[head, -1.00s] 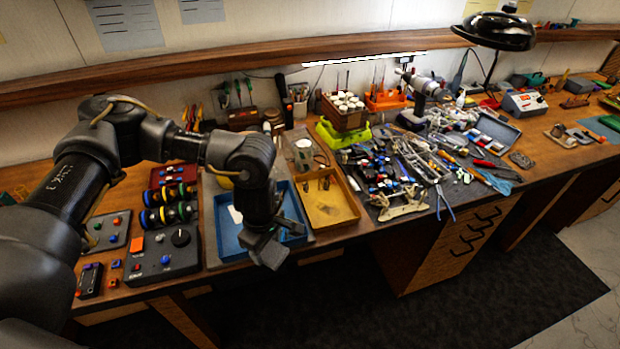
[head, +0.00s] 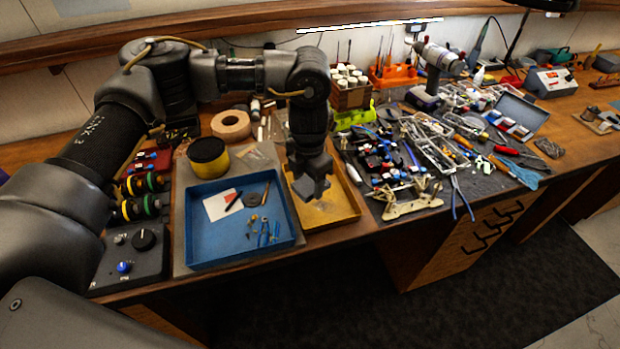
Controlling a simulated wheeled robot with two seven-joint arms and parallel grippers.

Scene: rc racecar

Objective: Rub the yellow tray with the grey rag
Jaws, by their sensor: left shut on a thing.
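The yellow tray (head: 338,209) lies on the bench at the middle of the head view, right of the blue tray. My left gripper (head: 311,190) reaches down from above over the left part of the yellow tray. It is shut on the grey rag (head: 310,187), which is small and hard to tell from the dark fingers. I cannot tell whether the rag touches the tray floor. My arm and gripper hide the tray's back left part. My right gripper is not in view.
The blue tray (head: 214,246) holds a white card and small tools. A yellow-and-black round tub (head: 208,158) and a tape roll (head: 231,125) stand behind it. Crowded tools and a racecar chassis (head: 405,200) lie to the right. The bench's front edge is close by.

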